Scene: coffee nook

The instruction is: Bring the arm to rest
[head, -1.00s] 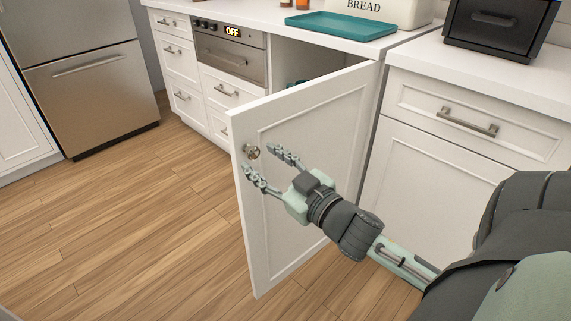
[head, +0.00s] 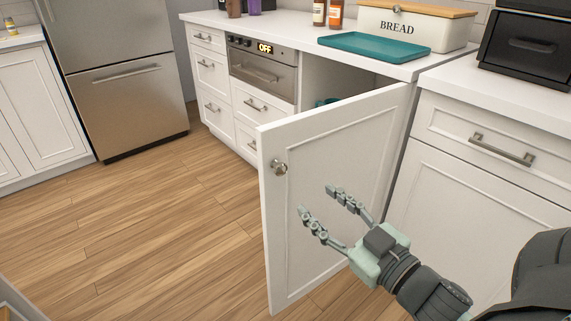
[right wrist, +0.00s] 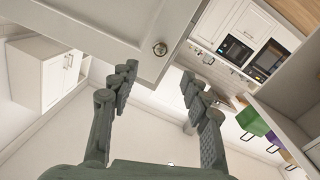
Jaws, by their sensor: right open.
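My right gripper (head: 318,207) is open and empty in front of the open white cabinet door (head: 335,170), below and to the right of its round knob (head: 279,167). In the head view it looks apart from the knob. In the right wrist view, the open fingers (right wrist: 158,88) point up the picture, with the knob (right wrist: 160,48) beyond and between them. My left gripper is not in view.
The cabinet door stands swung out into the room. A teal tray (head: 375,46) and a bread box (head: 415,27) are on the counter. A fridge (head: 120,75) stands at the left. The wooden floor (head: 170,220) left of the door is clear.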

